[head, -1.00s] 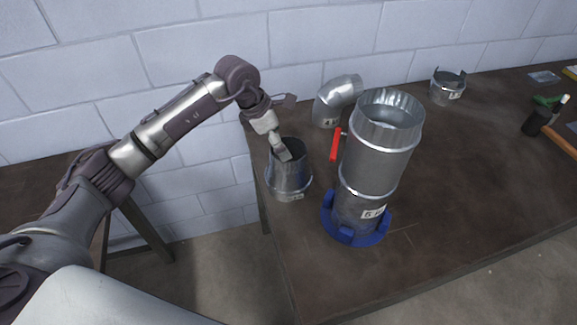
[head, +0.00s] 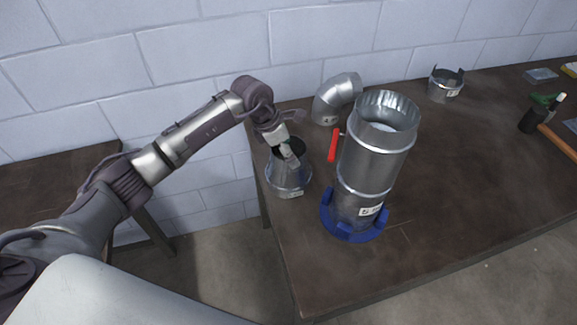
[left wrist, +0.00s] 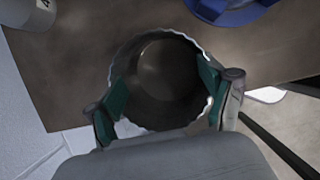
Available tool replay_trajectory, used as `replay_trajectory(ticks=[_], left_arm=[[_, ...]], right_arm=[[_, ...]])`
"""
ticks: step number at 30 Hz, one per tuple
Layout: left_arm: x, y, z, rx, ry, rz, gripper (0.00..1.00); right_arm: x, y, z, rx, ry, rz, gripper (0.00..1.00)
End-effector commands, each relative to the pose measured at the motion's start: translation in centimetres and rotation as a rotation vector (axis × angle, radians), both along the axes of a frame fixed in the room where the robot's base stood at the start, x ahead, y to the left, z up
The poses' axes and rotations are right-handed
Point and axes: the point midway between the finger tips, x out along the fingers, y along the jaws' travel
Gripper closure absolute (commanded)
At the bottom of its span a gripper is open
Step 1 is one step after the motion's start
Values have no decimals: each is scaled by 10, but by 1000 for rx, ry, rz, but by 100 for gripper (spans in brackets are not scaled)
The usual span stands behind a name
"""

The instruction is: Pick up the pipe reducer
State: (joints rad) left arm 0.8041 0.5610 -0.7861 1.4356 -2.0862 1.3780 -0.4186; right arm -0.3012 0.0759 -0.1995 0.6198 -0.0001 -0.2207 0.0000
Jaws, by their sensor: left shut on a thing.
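The pipe reducer (head: 288,178) is a grey metal piece, narrower at its open top and wider at its labelled bottom. It is at the left edge of the table in the head view. My left gripper (head: 290,152) is at its top opening and is shut on it. In the left wrist view the reducer's round, ridged mouth (left wrist: 160,108) lies between the two green-padded fingers of my left gripper (left wrist: 163,84), with the pads at opposite sides of the rim. Whether the base touches the table is hard to tell. My right gripper is not in view.
A tall metal duct (head: 372,160) with a red handle (head: 334,145) stands in a blue base (head: 346,231) just right of the reducer. A pipe elbow (head: 335,98) is behind. A short collar (head: 445,85) and a hammer (head: 556,140) are farther right. The table's front right is clear.

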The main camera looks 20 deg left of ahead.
Motion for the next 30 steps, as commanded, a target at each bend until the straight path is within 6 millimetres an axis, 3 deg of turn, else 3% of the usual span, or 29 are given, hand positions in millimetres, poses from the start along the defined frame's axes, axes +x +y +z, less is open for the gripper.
replay_trajectory(ticks=[1, 3, 13, 24, 30], left_arm=[[0, 0, 0, 0, 0, 0, 73], [0, 0, 0, 0, 0, 0, 84], [2, 1, 9, 1, -4, 1, 84], [1, 0, 78, 1, -7, 0, 84], [0, 0, 98, 0, -2, 0, 84]], right_arm=[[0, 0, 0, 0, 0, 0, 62], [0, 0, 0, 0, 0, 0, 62], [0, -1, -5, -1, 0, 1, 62], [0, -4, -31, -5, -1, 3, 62], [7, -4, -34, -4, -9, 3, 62]])
